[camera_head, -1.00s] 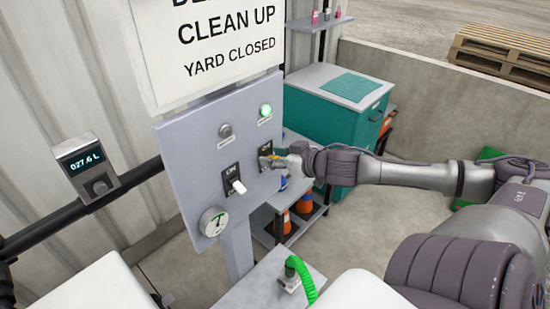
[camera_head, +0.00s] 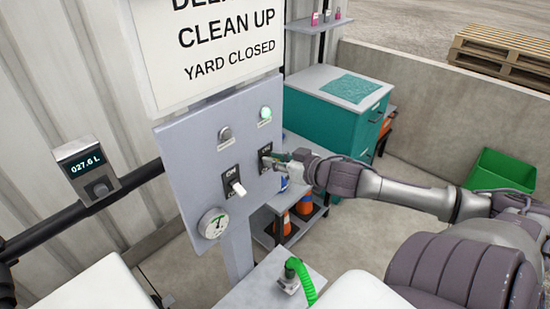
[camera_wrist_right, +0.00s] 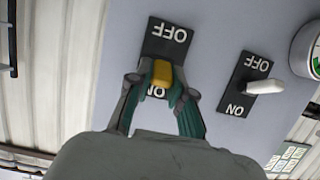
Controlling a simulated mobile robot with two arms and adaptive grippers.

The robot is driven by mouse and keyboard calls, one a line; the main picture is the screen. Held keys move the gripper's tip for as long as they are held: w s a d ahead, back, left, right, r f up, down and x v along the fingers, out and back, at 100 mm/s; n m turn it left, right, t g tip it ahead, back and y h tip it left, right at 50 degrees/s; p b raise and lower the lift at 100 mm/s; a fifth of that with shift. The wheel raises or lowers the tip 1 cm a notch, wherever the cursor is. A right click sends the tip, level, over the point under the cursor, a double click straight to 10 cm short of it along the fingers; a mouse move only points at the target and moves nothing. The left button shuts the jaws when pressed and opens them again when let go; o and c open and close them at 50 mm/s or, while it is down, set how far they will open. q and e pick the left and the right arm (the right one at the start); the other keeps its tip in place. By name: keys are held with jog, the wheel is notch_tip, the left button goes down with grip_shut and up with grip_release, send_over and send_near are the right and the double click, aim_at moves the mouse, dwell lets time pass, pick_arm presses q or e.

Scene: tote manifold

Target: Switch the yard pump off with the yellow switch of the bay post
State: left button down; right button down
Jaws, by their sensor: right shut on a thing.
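The bay post's grey panel (camera_head: 198,160) carries two switch plates marked ON and OFF. The yellow switch (camera_wrist_right: 162,73) shows in the right wrist view, between my right fingertips, over the ON end of its dark plate (camera_wrist_right: 166,38). Its lever is hidden by the fingers in the head view. My right gripper (camera_head: 278,160) is shut on the yellow switch. The green lamp (camera_head: 265,113) above that switch is lit. My left gripper is not in view.
A white switch (camera_head: 237,187) sits just left of the yellow one, below an unlit grey lamp (camera_head: 225,133). A gauge (camera_head: 213,223) is lower. A display (camera_head: 85,163) reads 027.6 L. A teal cabinet (camera_head: 335,120) and a green crate (camera_head: 503,170) stand behind.

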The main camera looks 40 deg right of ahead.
jog(key=shift+s+f+t, duration=0.1)
jog(key=shift+f+t, duration=0.2)
jog(key=shift+t, duration=0.3)
jog(key=shift+f+t+y+b, duration=0.15)
jog(key=shift+f+t+b, duration=0.2)
jog(key=shift+t+b, duration=1.4)
jog(key=shift+f+t+y+b, duration=0.1)
jog(key=shift+f+t+b, duration=0.55)
jog(key=shift+b, duration=1.95)
jog(key=shift+f+t+y+b, duration=0.1)
jog(key=shift+t+y+b, duration=0.05)
jog(key=shift+t+b, duration=1.75)
jog(key=shift+g, duration=0.3)
jog(key=c, duration=1)
grip_release()
jog(key=shift+r, duration=0.1)
jog(key=shift+c, duration=0.2)
jog(key=a+v, duration=0.1)
jog(key=v, duration=1.1)
jog(key=shift+d, duration=0.5)
